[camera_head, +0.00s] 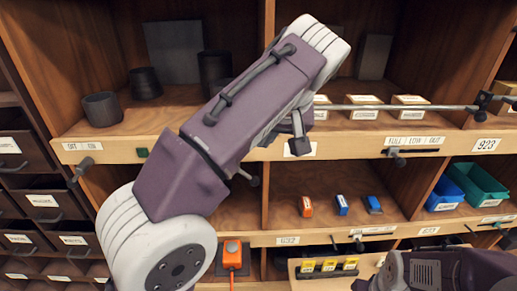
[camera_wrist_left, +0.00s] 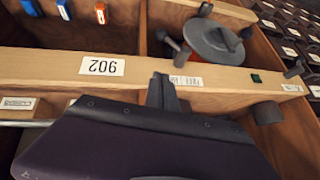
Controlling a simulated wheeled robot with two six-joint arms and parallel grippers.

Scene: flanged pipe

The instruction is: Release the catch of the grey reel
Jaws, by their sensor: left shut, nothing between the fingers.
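The grey reel (camera_wrist_left: 215,42) shows in the left wrist view, which sees the shelves upside down. It is a round dark-grey disc with a small handle, under the upper shelf board. A dark lever (camera_wrist_left: 177,48) beside it, close to a partly covered label, looks like its catch. In the head view my left arm covers the reel; only a dark knob (camera_head: 247,177) shows beside the arm. My left gripper (camera_head: 299,145) is shut and empty in front of the upper board; its fingers (camera_wrist_left: 164,92) show in the wrist view near the label. I cannot tell whether they touch anything.
A long metal rod (camera_head: 400,107) runs along the upper shelf. A slide lever (camera_head: 398,155) and an off/on knob (camera_head: 82,167) stick out from the board. Orange and blue blocks (camera_head: 341,205) sit in the lower compartment. My right arm (camera_head: 440,270) is at the lower right.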

